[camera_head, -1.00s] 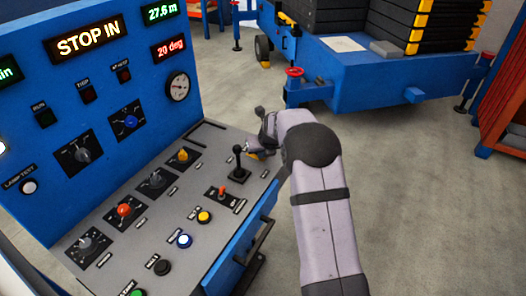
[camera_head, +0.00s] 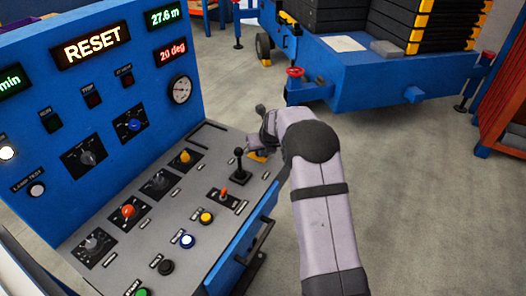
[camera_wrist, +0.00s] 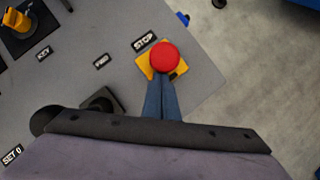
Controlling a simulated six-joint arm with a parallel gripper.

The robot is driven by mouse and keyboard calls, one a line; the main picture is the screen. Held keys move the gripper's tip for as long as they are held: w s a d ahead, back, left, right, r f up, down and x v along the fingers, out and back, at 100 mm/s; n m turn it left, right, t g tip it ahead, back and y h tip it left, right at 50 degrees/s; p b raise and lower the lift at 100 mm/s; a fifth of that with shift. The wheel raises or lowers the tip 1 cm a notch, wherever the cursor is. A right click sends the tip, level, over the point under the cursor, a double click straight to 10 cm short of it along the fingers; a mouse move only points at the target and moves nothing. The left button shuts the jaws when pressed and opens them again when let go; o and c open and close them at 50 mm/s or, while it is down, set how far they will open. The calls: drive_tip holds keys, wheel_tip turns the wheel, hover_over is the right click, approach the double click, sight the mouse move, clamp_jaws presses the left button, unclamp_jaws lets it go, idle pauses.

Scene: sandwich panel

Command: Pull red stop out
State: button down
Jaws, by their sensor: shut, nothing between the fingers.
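The red stop (camera_wrist: 165,57) is a round mushroom button on a yellow base (camera_wrist: 145,66), beside a STOP label (camera_wrist: 144,40) in the wrist view. My gripper (camera_wrist: 161,78) is shut, with its blue fingers together and empty. Its tips are at the button's near edge; I cannot tell whether they touch it. In the head view my gripper (camera_head: 258,146) is over the panel's right end. Only a bit of the yellow base (camera_head: 257,156) shows there, and the red button is hidden. The upper display (camera_head: 91,45) reads RESET.
A black joystick lever (camera_head: 238,165) stands left of my gripper. A red toggle (camera_head: 224,192), yellow button (camera_head: 206,217) and several knobs cover the console. The floor to the right is open, with a blue machine (camera_head: 385,75) behind.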

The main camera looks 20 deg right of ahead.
drive_tip(key=shift+w+r, duration=0.5)
drive_tip(key=shift+r, duration=0.25)
drive_tip(key=shift+s+r+p, duration=0.2)
drive_tip(key=shift+r+p, duration=0.25)
drive_tip(key=shift+p, duration=0.05)
drive_tip(key=s+f+p+v, duration=0.1)
drive_tip(key=p+v, duration=0.5)
drive_tip(key=v, duration=0.2)
drive_tip(key=shift+s+p, duration=0.35)
drive_tip(key=shift+s, duration=0.05)
drive_tip(key=shift+r, duration=0.1)
